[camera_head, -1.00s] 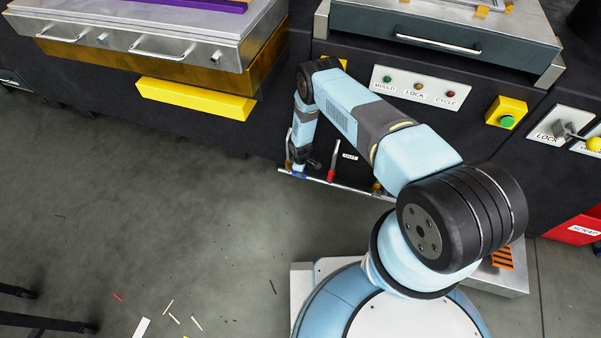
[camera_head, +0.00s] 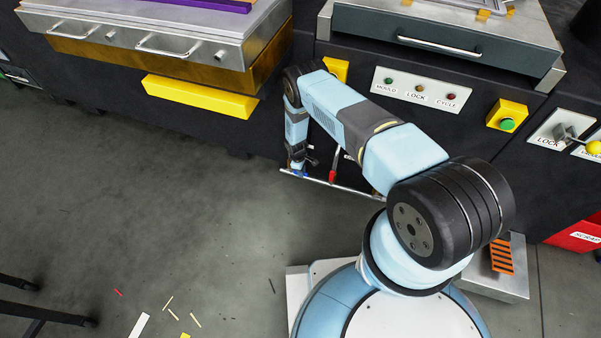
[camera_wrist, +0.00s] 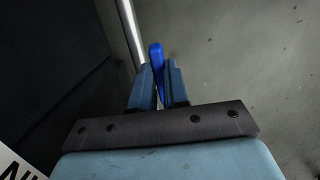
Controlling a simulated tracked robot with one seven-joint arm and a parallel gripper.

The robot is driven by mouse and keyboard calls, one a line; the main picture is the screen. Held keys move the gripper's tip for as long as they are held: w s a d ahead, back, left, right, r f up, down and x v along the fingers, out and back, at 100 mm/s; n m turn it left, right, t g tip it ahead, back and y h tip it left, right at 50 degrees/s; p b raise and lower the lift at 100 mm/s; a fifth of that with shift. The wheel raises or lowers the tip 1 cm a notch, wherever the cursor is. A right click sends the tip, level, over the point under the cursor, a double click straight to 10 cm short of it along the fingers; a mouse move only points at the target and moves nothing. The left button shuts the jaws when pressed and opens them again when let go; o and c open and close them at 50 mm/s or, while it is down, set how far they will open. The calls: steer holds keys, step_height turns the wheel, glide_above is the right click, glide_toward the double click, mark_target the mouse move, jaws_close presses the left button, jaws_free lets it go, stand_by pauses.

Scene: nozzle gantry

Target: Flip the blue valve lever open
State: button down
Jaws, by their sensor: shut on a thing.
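The blue valve lever (camera_wrist: 156,58) stands between the two fingers of my gripper (camera_wrist: 160,84) in the wrist view. My gripper is shut on it, and the fingers cover its lower part. In the head view my gripper (camera_head: 297,166) is at the left end of a thin silver pipe (camera_head: 345,187), low on the front of the dark machine. Only a small bit of blue shows there, so the lever's angle is hard to tell. The pipe also shows beside the lever in the wrist view (camera_wrist: 131,32).
A red lever (camera_head: 333,166) stands on the same pipe, close to the right of my gripper. A yellow block (camera_head: 200,97) juts out above left. A button panel (camera_head: 421,91) is above right. The grey floor (camera_head: 150,210) at left is open, with scattered scraps.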

steer(key=c, duration=1.1)
jaws_free()
steer(key=shift+r, duration=0.45)
steer(key=r, duration=0.3)
steer(key=a+r, duration=0.1)
steer(key=r, duration=0.7)
steer(key=shift+w+a, duration=0.2)
steer(key=shift+w, duration=0.1)
steer(key=shift+f, duration=0.1)
steer(key=shift+t+y, duration=0.3)
steer(key=shift+y, duration=0.4)
steer(key=f, duration=0.3)
steer(key=d+f, duration=0.1)
steer(key=f, duration=0.3)
steer(key=s+d+f, duration=0.1)
steer(key=f, duration=0.3)
steer(key=shift+d+f, duration=0.1)
steer(key=shift+f, duration=0.15)
